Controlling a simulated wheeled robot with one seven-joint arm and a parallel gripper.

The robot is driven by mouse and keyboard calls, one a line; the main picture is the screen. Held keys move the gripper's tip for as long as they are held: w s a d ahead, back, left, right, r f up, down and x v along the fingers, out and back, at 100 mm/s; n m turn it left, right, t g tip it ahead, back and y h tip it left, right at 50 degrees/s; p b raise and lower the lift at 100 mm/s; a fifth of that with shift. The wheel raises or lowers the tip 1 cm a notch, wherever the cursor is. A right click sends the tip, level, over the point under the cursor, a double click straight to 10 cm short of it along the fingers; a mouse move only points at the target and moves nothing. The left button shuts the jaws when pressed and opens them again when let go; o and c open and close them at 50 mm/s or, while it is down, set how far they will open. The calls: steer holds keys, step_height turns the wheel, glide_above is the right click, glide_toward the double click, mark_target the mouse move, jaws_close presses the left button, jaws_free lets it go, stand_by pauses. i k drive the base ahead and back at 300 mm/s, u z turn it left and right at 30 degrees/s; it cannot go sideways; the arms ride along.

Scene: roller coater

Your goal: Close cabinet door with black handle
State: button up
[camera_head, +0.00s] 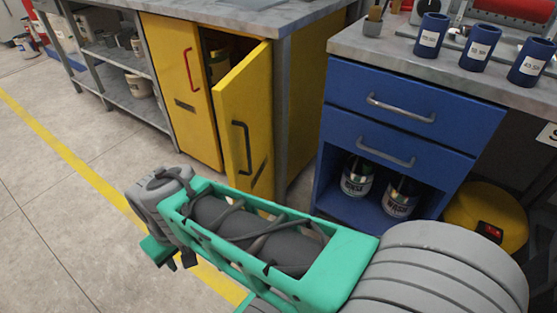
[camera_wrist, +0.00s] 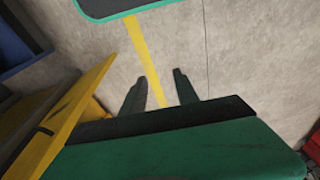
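The yellow cabinet (camera_head: 183,85) stands at the upper middle of the head view. Its right door (camera_head: 258,105) carries a black handle (camera_head: 242,150) and stands partly open, its left edge swung out toward me. A dark gap with a container (camera_head: 217,60) inside shows behind it. The left door, with a red handle (camera_head: 188,70), looks closed. My gripper (camera_head: 178,260) is low in front of the cabinet, apart from the black handle. In the wrist view its two fingers (camera_wrist: 160,90) are spread, with only floor between them. A yellow panel (camera_wrist: 85,105) shows left of the fingers.
A blue drawer unit (camera_head: 410,105) stands to the right, with cans on its lower shelf (camera_head: 355,178) and blue containers (camera_head: 480,47) on top. A yellow and black object (camera_head: 487,215) sits on the floor at right. Open floor (camera_head: 60,200) lies at left.

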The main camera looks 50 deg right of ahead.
mark_target(244, 99)
steer(key=z, duration=1.4)
steer(key=k, duration=1)
steer(key=u, duration=1.55)
steer(key=i, duration=1.35)
steer(key=z, duration=1.3)
